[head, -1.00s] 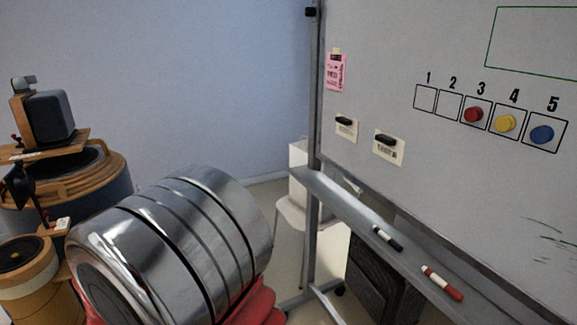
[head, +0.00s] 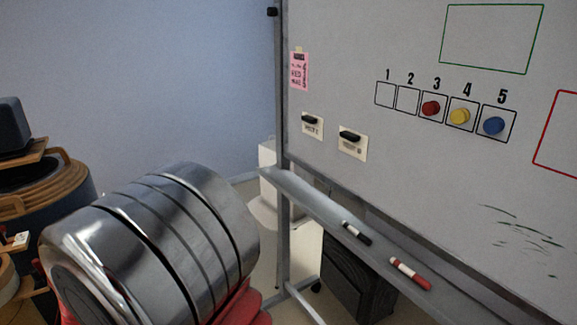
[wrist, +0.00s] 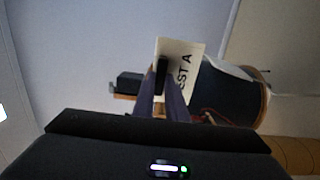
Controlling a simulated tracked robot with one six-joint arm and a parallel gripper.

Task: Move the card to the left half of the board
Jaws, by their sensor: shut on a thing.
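My gripper (wrist: 162,88) shows in the wrist view, shut on a cream card (wrist: 182,54) by its small black magnet or handle. The card is tilted, with black letters that read partly "ST A"; the rest is hidden. The card is in the air, and the whiteboard (head: 400,60) fills the right side of the head view. A green outlined rectangle (head: 443,40) is at the board's top, and part of a red outline (head: 556,128) is at the right edge. My gripper and the held card are not in the head view.
Two cards with black clips (head: 312,129) (head: 353,148) and a pink note (head: 299,73) hang on the board's left. Red (head: 431,108), yellow (head: 460,116) and blue (head: 494,125) magnets sit in boxes 3, 4 and 5. The tray (head: 310,199) below holds two markers.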

